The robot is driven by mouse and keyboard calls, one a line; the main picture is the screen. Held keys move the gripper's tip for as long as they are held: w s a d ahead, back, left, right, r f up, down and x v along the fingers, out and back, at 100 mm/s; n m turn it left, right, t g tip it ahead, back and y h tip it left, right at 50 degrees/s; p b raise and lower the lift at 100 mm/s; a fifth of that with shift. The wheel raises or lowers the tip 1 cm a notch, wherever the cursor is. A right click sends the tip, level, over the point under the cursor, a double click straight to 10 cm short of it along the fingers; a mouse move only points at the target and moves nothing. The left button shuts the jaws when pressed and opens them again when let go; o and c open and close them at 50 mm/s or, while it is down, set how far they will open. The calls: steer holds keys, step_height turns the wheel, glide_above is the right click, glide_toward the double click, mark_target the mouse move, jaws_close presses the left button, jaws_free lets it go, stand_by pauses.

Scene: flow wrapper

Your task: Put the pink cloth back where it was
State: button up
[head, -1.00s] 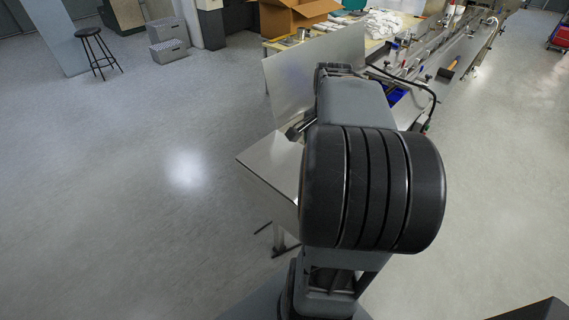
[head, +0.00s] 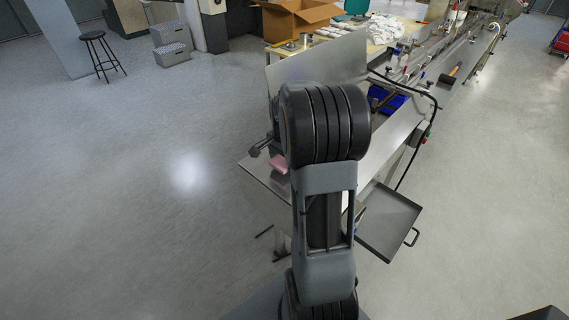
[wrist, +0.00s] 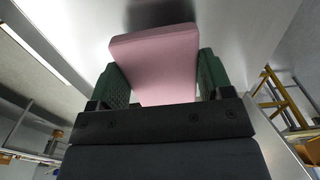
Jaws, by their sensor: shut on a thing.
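The pink cloth (wrist: 155,65) shows in the wrist view as a folded, block-like piece between the two green-padded fingers of my gripper (wrist: 158,80). My gripper is shut on it. In the head view a small part of the pink cloth (head: 280,163) shows beside my arm, over or on the left end of the steel table (head: 262,172). My arm hides most of the gripper there. I cannot tell whether the cloth touches the steel surface.
An upright steel panel (head: 318,62) stands behind the steel table. A grey tray with a handle (head: 388,222) sticks out at the table's right side. Blue bins (head: 388,98) and a black cable (head: 437,110) are nearby. Open floor lies to the left.

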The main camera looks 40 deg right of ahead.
steer(key=shift+f, duration=1.2)
steer(key=shift+s+f, duration=0.1)
steer(key=shift+f, duration=0.15)
steer(key=o, duration=0.9)
